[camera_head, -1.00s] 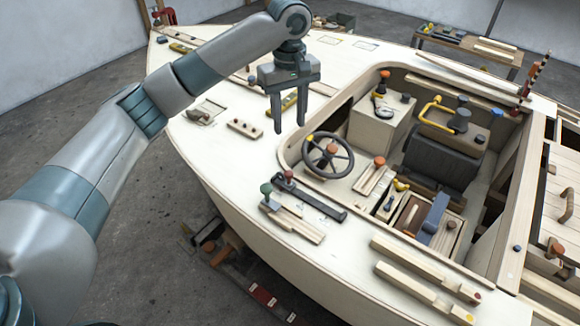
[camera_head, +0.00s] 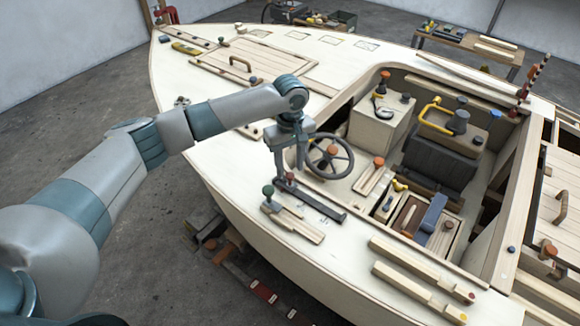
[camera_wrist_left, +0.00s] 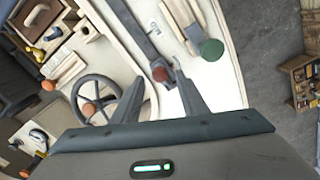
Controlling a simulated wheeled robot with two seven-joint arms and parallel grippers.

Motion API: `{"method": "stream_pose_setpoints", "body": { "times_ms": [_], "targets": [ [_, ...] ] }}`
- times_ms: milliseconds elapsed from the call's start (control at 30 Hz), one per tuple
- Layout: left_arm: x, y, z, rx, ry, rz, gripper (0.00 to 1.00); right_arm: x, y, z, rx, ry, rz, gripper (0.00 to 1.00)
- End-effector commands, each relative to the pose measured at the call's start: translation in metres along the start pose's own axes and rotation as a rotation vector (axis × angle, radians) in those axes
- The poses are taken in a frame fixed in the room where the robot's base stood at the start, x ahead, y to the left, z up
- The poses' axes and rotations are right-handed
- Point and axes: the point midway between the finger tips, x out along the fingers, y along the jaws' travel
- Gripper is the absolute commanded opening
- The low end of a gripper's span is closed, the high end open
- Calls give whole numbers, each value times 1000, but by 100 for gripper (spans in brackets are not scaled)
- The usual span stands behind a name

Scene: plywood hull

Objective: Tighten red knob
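The red knob (camera_head: 290,178) sits at the near end of a dark flat bar (camera_head: 318,203) on the pale deck. In the left wrist view the red knob (camera_wrist_left: 160,74) shows between my two fingertips, with a gap visible beside it. My left gripper (camera_head: 290,172) points down over it, open, fingers on either side; its fingers also show in the left wrist view (camera_wrist_left: 160,84). I cannot tell whether the tips touch the knob or how low they reach. My right gripper is not in view.
A green knob (camera_head: 268,191) stands close to the red one; it also shows in the left wrist view (camera_wrist_left: 212,49). A steering wheel (camera_head: 345,163) is just right of the gripper. Wooden strips (camera_head: 300,228) lie nearby.

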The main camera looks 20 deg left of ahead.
Motion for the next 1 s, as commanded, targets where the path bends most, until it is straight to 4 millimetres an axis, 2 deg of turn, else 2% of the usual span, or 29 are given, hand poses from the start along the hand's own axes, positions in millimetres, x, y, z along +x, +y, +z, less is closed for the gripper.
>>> {"method": "stream_pose_setpoints", "body": {
  "times_ms": [200, 533, 567, 700, 733, 1000],
  "targets": [
    [16, 0, 0, 1, 0, 0, 39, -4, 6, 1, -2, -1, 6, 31],
    [19, 0, 0, 1, 0, 1, 39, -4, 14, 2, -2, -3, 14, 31],
    [19, 0, 0, 1, 0, 1, 37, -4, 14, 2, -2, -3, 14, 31],
    [18, 0, 0, 1, 0, 1, 4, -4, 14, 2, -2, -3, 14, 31],
    [18, 0, 0, 1, 0, 0, 0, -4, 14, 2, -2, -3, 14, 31],
    [18, 0, 0, 11, 0, 0, 0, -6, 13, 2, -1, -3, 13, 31]
  ]
}}
